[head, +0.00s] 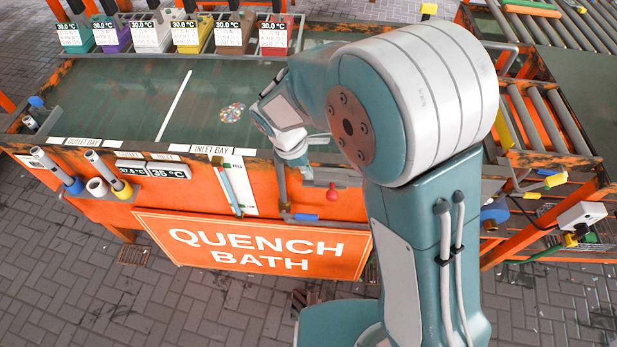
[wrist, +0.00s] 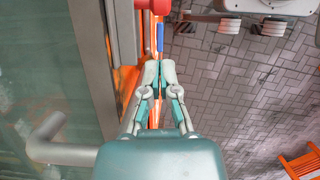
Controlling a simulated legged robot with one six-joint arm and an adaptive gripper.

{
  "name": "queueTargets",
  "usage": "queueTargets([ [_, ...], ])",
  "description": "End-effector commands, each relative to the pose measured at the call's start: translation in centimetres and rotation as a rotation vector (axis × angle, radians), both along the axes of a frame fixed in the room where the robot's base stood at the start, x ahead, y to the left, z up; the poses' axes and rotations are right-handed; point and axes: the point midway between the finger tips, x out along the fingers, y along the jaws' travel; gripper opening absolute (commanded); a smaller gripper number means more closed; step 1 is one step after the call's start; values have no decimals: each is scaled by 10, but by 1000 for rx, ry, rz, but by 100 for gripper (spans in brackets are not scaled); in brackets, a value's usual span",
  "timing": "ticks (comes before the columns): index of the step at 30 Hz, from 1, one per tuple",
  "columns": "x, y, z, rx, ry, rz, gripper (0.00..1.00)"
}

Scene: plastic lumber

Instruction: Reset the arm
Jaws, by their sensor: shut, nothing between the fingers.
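My gripper (wrist: 158,68) is shut and empty in the wrist view, its two grey fingertips together. It hangs over the edge of the quench bath (wrist: 95,60), with the paved floor below to the right. My teal and white arm (head: 425,100) is folded over the right part of the bath in the head view. Its wrist end (head: 288,140) is above the bath's front rim, near the inlet bay label (head: 219,150). I cannot make out the fingertips in the head view.
A red knob (head: 332,192) and a blue-sleeved pipe (head: 305,217) are on the bath's front. A bent grey pipe (wrist: 60,140) is left of the gripper. Coloured bins (head: 190,35) line the back. A roller conveyor (head: 545,120) is at the right. A multicoloured piece (head: 232,112) shows in the bath.

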Motion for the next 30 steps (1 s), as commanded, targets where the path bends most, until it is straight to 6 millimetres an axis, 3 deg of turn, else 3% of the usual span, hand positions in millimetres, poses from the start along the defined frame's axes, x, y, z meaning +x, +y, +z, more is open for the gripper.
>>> queueTargets([
  [20,0,-1,8,6,-8,-17,0],
  [23,-1,-14,26,35,-43,-92,0],
  [30,-15,-66,92,158,-183,-418,0],
])
